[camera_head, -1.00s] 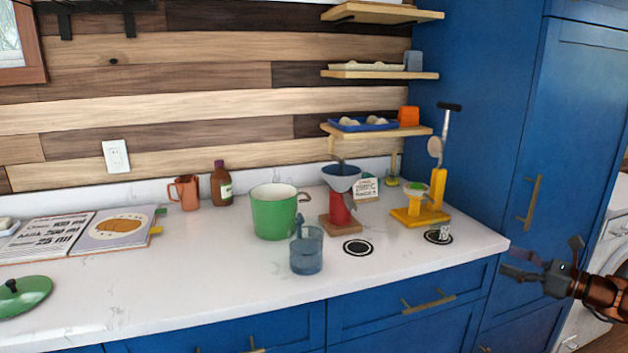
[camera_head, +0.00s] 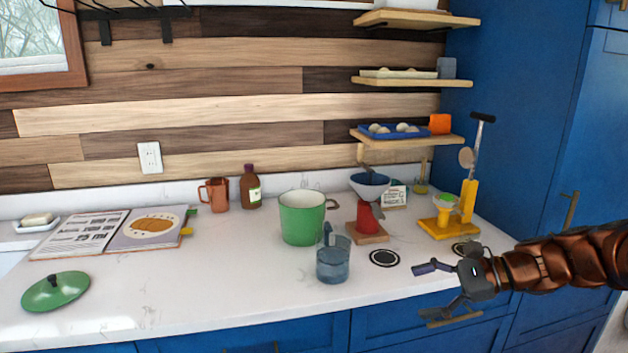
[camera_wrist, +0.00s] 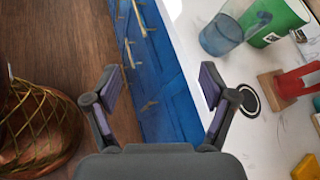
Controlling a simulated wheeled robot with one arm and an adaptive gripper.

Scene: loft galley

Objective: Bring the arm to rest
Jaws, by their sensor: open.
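My gripper (camera_head: 436,288) is open and empty at the right of the head view, in front of the counter's front edge. My copper-coloured arm reaches in from the right edge. In the wrist view, the two fingers of my gripper (camera_wrist: 160,88) are spread apart with nothing between them. Beyond them show the blue cabinet fronts (camera_wrist: 160,75), the wooden floor (camera_wrist: 75,40) and the counter edge.
A blue glass jug (camera_head: 333,262), a green pot (camera_head: 300,222), a red grinder (camera_head: 368,218) and a yellow press (camera_head: 442,226) stand on the white counter (camera_head: 230,280). A green lid (camera_head: 56,291) lies at left. A woven copper-coloured object (camera_wrist: 38,125) is beside my gripper.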

